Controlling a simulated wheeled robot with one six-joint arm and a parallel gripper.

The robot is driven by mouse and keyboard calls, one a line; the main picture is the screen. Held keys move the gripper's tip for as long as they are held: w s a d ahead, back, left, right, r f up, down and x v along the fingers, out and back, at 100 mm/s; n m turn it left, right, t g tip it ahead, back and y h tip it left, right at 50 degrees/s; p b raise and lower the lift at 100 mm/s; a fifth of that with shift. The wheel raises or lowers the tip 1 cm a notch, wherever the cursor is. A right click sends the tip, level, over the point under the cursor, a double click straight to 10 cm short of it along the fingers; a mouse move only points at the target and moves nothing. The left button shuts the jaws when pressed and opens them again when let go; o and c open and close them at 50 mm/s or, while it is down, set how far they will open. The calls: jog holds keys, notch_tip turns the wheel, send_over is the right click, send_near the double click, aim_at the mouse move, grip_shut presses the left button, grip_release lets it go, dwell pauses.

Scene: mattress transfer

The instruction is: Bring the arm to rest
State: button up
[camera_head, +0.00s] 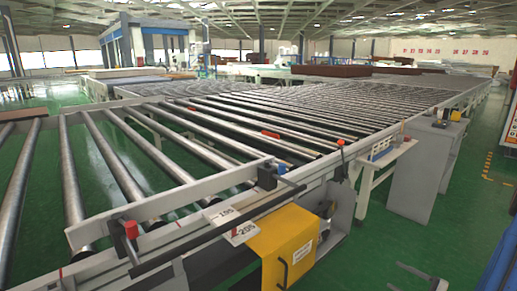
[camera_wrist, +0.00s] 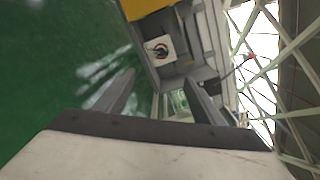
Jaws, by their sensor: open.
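A long roller conveyor (camera_head: 210,192) fills the head view. A yellow cover (camera_head: 290,245) hangs at its near side. A grey cabinet (camera_head: 425,170) stands at the right.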

jog(key=s+a+r+n+g, duration=0.4)
jog(key=a+r+n+g, duration=0.15)
jog(key=a+r, duration=0.5)
jog(key=s+a+r+n+g, duration=0.4)
jog(key=a+r+g, duration=0.3)
jog(key=a, duration=0.7)
jog(key=s+a+r+n+t+h, duration=0.1)
jog(key=s+a+r+n+h, duration=0.1)
jog(key=s+r+h, duration=0.3)
jog(key=s+a+r+n+t+h, duration=0.2)
jog(key=s+r+n+h, duration=0.2)
jog(key=s, duration=0.9)
jog(key=shift+r+h, duration=1.1)
jog(key=shift+r, duration=0.5)
jog(key=shift+s+a+n+t, duration=0.1)
jog(key=shift+n+t, duration=0.15)
jog(key=shift+c, duration=0.7)
